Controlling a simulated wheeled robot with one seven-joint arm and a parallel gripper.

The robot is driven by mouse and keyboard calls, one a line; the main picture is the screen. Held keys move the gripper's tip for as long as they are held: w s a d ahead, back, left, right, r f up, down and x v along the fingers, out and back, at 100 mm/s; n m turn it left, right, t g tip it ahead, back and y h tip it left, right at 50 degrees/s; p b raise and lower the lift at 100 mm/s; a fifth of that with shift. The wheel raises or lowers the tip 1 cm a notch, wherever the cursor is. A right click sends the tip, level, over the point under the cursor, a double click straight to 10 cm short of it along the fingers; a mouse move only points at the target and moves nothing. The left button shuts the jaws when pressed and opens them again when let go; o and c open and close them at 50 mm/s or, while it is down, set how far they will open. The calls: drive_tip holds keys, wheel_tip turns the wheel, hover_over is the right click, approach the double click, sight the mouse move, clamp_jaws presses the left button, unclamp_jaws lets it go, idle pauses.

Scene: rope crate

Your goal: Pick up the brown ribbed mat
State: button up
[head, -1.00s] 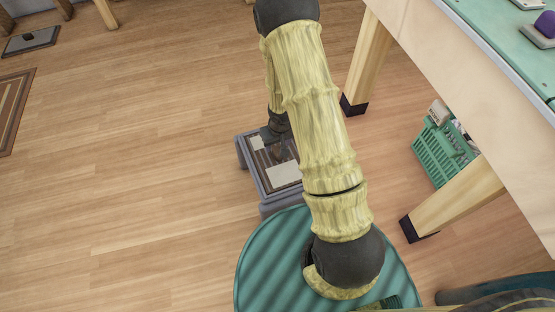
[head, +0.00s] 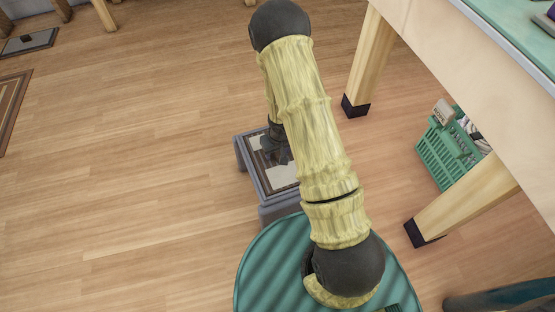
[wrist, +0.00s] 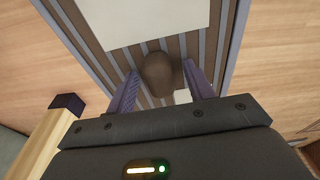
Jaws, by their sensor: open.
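A low grey stool (head: 266,188) stands on the floor in the head view, with a brown, ribbed top surface (wrist: 112,70) that shows dark strips between grey lines in the wrist view. A small rounded brown lump (wrist: 160,76) lies on it; I cannot tell whether this lump or the ribbed surface is the mat. My gripper (wrist: 159,72) is open over the stool, its two purple-grey fingers on either side of the lump with nothing visibly clamped. In the head view my arm and wrist hide part of the stool top.
White sheets (wrist: 145,18) lie on the stool top. A brown striped panel (head: 10,112) lies on the floor at the left edge. A table with wooden legs (head: 368,65) and a green crate (head: 447,160) are at right. The floor left of the stool is clear.

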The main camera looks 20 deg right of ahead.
idle(0.5)
clamp_jaws()
wheel_tip(320, 180, up, 10)
drive_tip(key=p, duration=0.6)
idle(0.5)
